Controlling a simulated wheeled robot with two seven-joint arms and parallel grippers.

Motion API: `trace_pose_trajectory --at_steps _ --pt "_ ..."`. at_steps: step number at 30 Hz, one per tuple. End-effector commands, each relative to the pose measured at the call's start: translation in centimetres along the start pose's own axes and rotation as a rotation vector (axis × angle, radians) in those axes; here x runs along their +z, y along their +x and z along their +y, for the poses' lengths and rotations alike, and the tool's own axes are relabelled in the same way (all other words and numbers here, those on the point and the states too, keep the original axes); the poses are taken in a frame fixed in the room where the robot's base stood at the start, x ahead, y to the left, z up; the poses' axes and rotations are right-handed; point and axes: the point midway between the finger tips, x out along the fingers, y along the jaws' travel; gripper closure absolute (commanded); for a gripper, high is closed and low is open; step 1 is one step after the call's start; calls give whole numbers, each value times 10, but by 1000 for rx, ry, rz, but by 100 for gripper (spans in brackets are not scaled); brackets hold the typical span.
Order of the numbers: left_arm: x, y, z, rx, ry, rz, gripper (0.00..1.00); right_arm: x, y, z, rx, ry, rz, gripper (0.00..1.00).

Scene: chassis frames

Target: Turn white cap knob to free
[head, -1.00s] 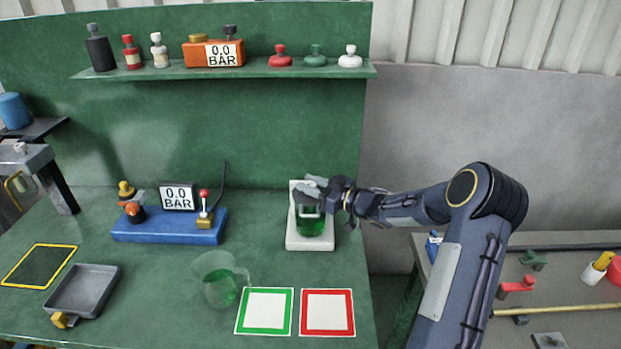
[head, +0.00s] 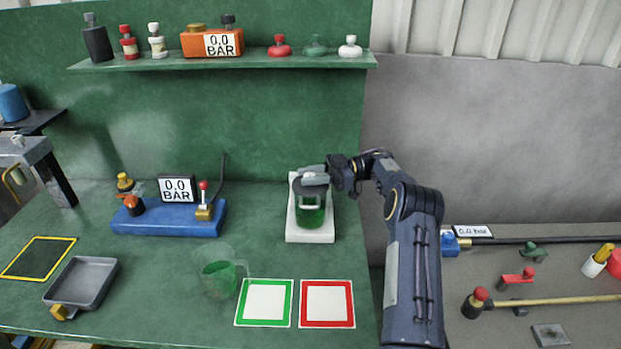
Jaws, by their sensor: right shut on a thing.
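A clear jar with green liquid (head: 311,214) stands upright on a white base (head: 310,237) on the green bench, with a dark lid (head: 310,188) on top. My right gripper (head: 312,176) reaches in from the right and is shut at the top of this lid. What it grips is hidden behind the fingers, so I cannot tell the knob's colour or angle. A white cap with a knob (head: 350,47) sits apart on the shelf, beside a green one (head: 315,46) and a red one (head: 280,46). My left gripper is not in view.
A clear beaker with green liquid (head: 219,276) stands left of the green-framed square (head: 264,303) and the red-framed square (head: 327,304). A blue gauge stand (head: 168,221) and a grey tray (head: 82,283) are further left. A side table at right holds a rod and loose parts.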

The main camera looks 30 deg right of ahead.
Motion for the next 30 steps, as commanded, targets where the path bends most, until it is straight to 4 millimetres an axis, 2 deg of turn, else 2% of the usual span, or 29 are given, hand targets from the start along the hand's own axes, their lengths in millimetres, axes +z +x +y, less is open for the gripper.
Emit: trace_pose_trajectory --at_steps 9,22,23,27,30 --pt "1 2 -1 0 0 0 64 -1 1 0 -69 -3 4 93" --pt "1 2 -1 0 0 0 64 -2 1 0 -75 -5 5 93" --pt "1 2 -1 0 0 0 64 -2 1 0 -75 -5 5 69" --pt "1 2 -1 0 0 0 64 -2 1 0 -74 -4 4 50" --pt "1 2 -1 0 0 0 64 -2 1 0 -73 -3 4 50"
